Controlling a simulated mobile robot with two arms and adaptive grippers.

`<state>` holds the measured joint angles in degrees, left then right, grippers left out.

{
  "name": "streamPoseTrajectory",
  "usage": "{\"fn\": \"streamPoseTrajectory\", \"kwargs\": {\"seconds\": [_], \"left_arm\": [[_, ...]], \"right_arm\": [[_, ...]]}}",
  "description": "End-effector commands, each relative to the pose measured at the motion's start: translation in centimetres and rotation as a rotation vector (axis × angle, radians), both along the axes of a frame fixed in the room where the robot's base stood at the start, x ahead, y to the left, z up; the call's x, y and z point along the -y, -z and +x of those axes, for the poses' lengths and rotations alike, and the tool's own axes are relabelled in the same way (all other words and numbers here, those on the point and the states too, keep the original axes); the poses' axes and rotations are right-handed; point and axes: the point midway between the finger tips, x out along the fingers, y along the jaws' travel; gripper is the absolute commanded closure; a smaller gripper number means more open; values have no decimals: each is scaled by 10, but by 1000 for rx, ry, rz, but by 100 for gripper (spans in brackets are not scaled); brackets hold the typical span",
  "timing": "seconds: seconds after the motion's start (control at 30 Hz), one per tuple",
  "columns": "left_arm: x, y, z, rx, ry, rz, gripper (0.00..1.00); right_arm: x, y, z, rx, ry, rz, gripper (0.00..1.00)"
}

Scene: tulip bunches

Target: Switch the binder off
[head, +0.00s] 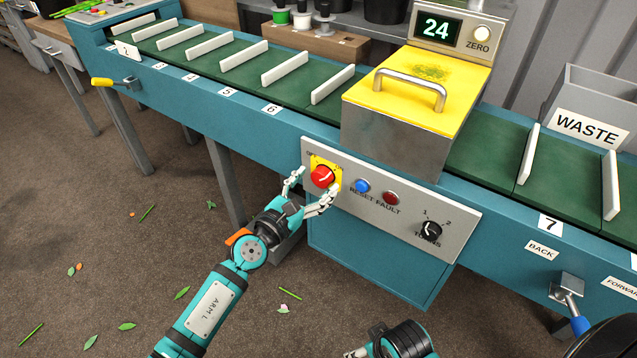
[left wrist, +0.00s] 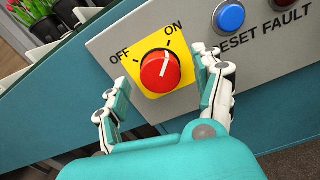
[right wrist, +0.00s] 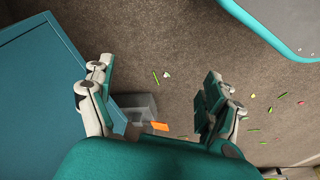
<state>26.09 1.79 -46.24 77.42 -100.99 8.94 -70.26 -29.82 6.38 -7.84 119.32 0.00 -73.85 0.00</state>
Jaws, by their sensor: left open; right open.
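The red rotary knob (head: 321,176) sits on a yellow plate marked OFF and ON, on the grey control panel (head: 460,215). In the left wrist view the knob (left wrist: 160,72) has its white line pointing up toward ON. My left gripper (head: 315,181) is open, with one finger on each side of the knob. Whether the fingers touch it, I cannot tell. The steel machine box with a yellow lid (head: 415,85) stands above the panel, below a display (head: 437,30) reading 24. My right gripper (right wrist: 160,75) is open and empty, above the floor.
On the same panel are a blue RESET button (head: 362,186), a red FAULT light (head: 391,198) and a black TURNS dial (head: 432,229). A green conveyor (head: 215,85) with white dividers runs behind. A lever with a blue grip (head: 580,325) is at lower right.

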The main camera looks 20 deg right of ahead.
Motion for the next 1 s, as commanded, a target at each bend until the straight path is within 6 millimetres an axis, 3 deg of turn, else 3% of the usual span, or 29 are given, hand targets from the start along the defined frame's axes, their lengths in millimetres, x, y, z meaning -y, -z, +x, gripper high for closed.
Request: {"fn": "streamPoseTrajectory", "kwargs": {"seconds": [0.23, 0.57, 1.0], "left_arm": [[15, 1, 12, -1, 0, 0, 32], [16, 0, 13, -1, -1, 0, 33], [16, 1, 13, -1, -1, 0, 88]], "right_arm": [[1, -25, -1, 14, 2, 0, 13], [1, -28, -2, 13, 2, 0, 13], [1, -28, -2, 13, 3, 0, 13]]}}
